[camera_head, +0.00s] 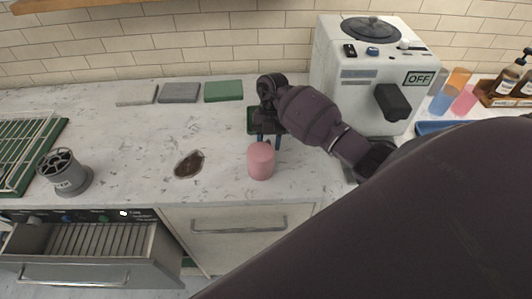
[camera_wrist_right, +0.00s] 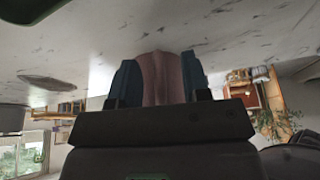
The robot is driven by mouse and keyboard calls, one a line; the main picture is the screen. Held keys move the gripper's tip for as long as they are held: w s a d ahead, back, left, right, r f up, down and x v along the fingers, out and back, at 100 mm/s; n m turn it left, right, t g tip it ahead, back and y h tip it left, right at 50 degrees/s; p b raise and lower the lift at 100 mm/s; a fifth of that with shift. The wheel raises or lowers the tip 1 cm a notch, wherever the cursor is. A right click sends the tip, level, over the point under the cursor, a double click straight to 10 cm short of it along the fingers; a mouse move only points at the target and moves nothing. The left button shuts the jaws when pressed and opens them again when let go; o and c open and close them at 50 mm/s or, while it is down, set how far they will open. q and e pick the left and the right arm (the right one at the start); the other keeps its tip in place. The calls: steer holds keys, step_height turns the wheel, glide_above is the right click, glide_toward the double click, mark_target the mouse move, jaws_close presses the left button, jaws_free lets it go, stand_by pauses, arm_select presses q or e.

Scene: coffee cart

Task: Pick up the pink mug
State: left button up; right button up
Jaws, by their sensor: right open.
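The pink mug (camera_head: 261,163) stands on the marbled white counter near its front edge, in the middle of the head view. My right gripper (camera_head: 268,141) is just behind it, low over the counter, with its blue fingers pointing toward the mug. In the right wrist view, the mug (camera_wrist_right: 161,80) shows between the two spread fingers of my right gripper (camera_wrist_right: 157,72). The jaws are open, and I cannot tell whether either finger touches the mug. No handle shows. My left gripper is not in view.
A white coffee machine (camera_head: 336,88) stands behind on the right. A grey portafilter-like cup (camera_head: 65,172) and a green rack (camera_head: 25,142) are at the left. A dark brown patch (camera_head: 189,164) lies left of the mug. An open drawer (camera_head: 95,252) juts out below the counter.

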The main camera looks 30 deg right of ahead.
steer(key=shift+a+f, duration=0.15)
steer(key=shift+f, duration=0.15)
jaws_close()
stand_by(0.4)
